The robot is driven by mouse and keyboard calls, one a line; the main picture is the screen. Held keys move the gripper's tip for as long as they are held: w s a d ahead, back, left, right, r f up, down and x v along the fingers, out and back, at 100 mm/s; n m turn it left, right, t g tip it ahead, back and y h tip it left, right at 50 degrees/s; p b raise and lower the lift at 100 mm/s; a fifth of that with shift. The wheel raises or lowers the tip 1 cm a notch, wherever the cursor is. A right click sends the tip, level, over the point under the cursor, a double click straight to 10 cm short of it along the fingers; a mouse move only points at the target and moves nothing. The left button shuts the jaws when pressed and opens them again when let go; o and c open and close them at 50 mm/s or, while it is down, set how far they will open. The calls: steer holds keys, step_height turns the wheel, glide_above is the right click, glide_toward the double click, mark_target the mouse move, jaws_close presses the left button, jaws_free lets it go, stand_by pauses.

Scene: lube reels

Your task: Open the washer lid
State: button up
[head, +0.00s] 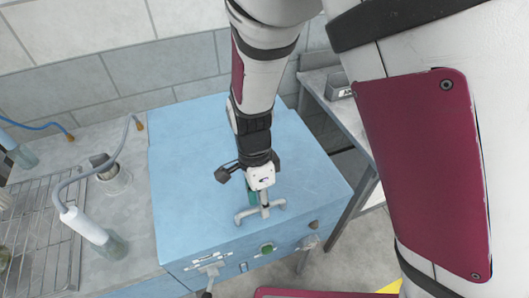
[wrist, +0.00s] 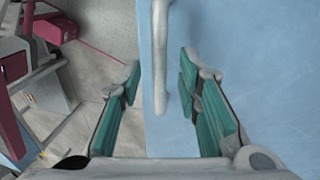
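The washer is a blue box, and its flat blue lid (head: 190,180) is down; the lid's surface also fills the right of the wrist view (wrist: 265,60). A grey bar handle (head: 276,206) is near the lid's front edge. In the wrist view the handle (wrist: 159,60) runs up the picture between my two teal fingers. My gripper (wrist: 161,78) is open, with one finger on each side of the handle and visible gaps to both. In the head view my gripper (head: 257,196) points down over the handle, and my wrist hides part of it.
The washer's front has a green button (head: 267,248), a dark knob (head: 313,224) and a grey latch-like part (head: 210,262). A counter with a wire rack (head: 38,235) and a hosed bottle (head: 88,228) stands left. A grey shelf (head: 340,108) stands right. Tiled wall is behind.

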jaws_close()
steer(key=shift+r, duration=0.1)
